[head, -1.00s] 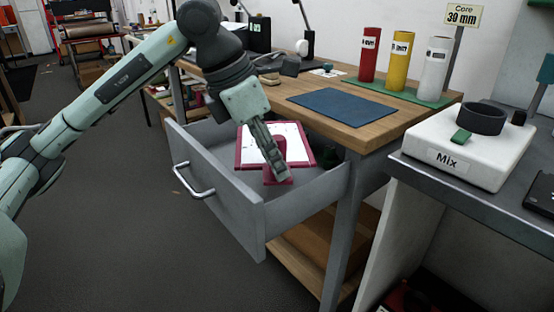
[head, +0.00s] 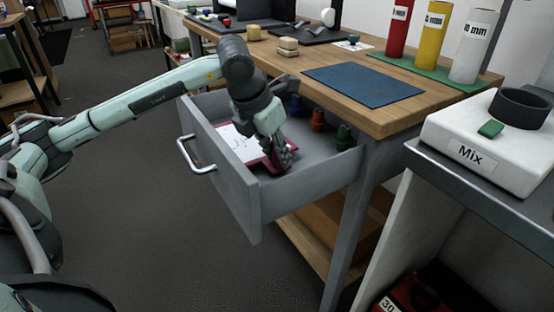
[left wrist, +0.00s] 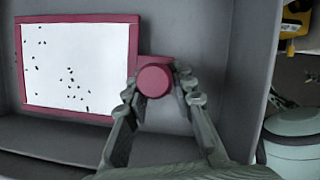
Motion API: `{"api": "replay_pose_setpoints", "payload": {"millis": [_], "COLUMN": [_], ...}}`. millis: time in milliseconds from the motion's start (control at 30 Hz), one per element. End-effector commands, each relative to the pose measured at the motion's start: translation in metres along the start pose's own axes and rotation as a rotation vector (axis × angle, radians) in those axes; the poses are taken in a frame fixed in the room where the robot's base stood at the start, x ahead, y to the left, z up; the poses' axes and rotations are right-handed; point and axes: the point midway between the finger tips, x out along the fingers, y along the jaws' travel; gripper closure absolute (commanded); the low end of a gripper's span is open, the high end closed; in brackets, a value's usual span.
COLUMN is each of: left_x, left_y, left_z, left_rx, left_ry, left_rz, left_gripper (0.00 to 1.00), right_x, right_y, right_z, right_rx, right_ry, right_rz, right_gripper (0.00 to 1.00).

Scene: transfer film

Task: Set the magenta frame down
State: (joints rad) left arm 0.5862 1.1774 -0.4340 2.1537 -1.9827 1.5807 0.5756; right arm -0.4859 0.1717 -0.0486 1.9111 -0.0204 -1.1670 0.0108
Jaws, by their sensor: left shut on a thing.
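The magenta frame (head: 258,162) is inside the open grey drawer (head: 232,172), below the rim. It holds a white sheet (left wrist: 75,65) with small black specks, and a round magenta knob (left wrist: 153,81) stands at its side. My left gripper (head: 283,163) reaches down into the drawer. In the left wrist view my left gripper (left wrist: 158,92) has its fingers closed around the knob. The frame lies about flat. I cannot tell whether it touches the drawer floor. My arm hides part of it in the head view. My right gripper is not in view.
Several small coloured pieces, one orange (head: 318,119) and one green (head: 343,137), stand at the back right of the drawer. The wooden bench (head: 400,118) with a blue mat (head: 362,86) is above it. A white Mix device (head: 485,140) stands at the right.

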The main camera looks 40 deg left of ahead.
Motion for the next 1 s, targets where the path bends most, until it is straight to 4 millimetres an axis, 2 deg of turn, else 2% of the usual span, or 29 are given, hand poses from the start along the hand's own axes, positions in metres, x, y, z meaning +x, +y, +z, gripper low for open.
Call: {"api": "replay_pose_setpoints", "payload": {"millis": [133, 500, 533, 700, 1000], "left_x": [0.016, 0.02, 0.02, 0.019, 0.018], "left_y": [0.0, 0.0, 0.0, 0.0, 0.0], "left_z": [-0.007, -0.008, -0.008, -0.008, -0.008], "left_rx": [0.0, 0.001, 0.0, 0.0, 0.0], "left_ry": [0.0, -0.002, 0.0, 0.0, 0.0], "left_rz": [0.0, 0.0, 0.0, 0.0, -0.001], "left_gripper": [1.0, 1.0, 0.74, 0.55, 0.55], "right_x": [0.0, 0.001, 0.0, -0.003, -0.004], "right_y": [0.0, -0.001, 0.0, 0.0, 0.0], "right_z": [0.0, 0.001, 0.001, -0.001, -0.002], "right_rx": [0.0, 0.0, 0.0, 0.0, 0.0], "right_ry": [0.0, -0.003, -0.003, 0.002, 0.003], "right_rz": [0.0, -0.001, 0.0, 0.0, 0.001], "right_gripper": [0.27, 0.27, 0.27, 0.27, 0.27]}}
